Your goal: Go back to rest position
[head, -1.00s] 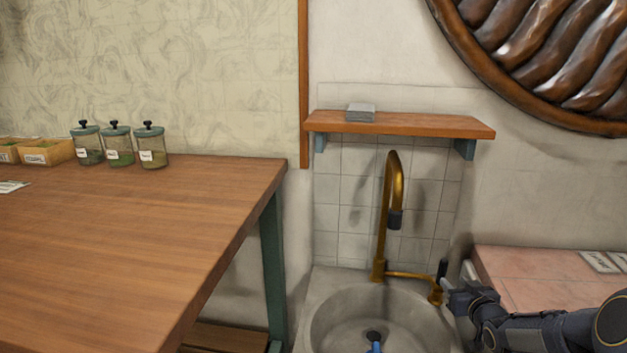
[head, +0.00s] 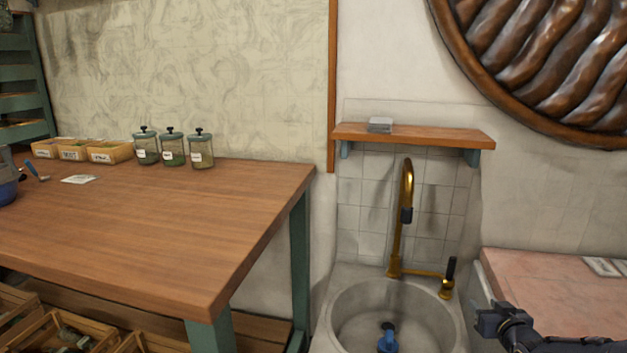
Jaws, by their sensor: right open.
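My right gripper (head: 487,314) comes in from the lower right, just right of the sink's rim. It is open and nothing shows between its fingers. It is apart from the faucet handle (head: 450,276), which stands upright at the right of the brass faucet (head: 404,215). The stone sink (head: 340,311) is below the faucet, with a blue object (head: 387,338) in its basin. My left gripper is out of view.
A wooden table (head: 170,215) fills the left, with glass jars (head: 173,149) and small labelled boxes (head: 110,151) at its back. Wooden crates (head: 50,330) sit below. A shelf (head: 415,135) hangs above the faucet. A pinkish counter (head: 550,290) lies right of the sink.

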